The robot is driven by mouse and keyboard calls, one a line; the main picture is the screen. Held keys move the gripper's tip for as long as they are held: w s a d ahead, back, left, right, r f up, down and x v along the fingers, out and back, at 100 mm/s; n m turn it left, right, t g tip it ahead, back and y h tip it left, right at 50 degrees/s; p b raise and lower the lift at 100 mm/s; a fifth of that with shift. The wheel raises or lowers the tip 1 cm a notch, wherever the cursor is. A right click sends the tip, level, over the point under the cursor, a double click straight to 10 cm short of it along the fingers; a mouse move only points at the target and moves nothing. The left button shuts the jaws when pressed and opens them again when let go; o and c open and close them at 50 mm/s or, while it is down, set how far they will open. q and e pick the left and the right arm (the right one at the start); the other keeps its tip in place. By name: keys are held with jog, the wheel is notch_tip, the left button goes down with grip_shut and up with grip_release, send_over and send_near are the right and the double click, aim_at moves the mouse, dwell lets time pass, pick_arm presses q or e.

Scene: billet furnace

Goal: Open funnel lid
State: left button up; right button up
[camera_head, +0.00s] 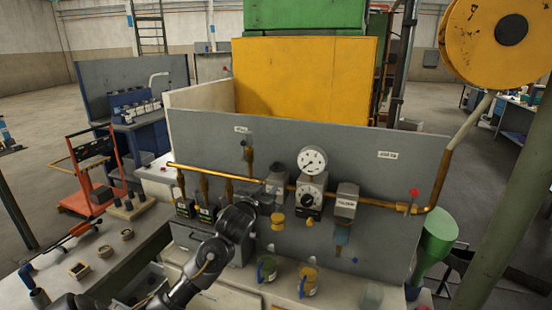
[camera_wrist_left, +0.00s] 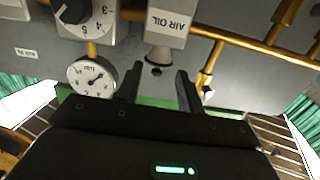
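In the left wrist view, which is upside down, a grey box labelled AIR OIL (camera_wrist_left: 166,18) carries a grey funnel-like neck (camera_wrist_left: 158,52) with a dark tip. In the head view this appears to be the grey box (camera_head: 277,183) left of the round gauge. No separate lid can be made out clearly. My left gripper (camera_wrist_left: 160,78) is open, its two black fingers apart on either side of the neck's tip. I cannot tell whether they touch it. In the head view my left gripper (camera_head: 264,199) is dark and small in front of the panel. My right gripper is not in view.
The round gauge (camera_head: 312,161) with a dial knob below it stands right of the box. A copper pipe (camera_head: 215,174) runs along the grey panel (camera_head: 400,190). A green funnel-shaped vessel (camera_head: 437,238) is at right.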

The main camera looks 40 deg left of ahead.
pick_arm(q)
send_near(275, 164)
jog(key=shift+t, duration=0.4)
jog(key=p+x, duration=0.1)
jog(key=x, duration=0.2)
jog(key=p+x, duration=0.1)
jog(key=x, duration=0.2)
jog(key=p+x, duration=0.2)
jog(key=x, duration=0.1)
jog(key=shift+w+a+f, duration=0.1)
jog(key=shift+w+f, duration=0.2)
jog(key=shift+w+a+f, duration=0.1)
jog(key=shift+w+a, duration=0.1)
jog(key=shift+w, duration=0.45)
jog(key=shift+p, duration=0.3)
grip_shut()
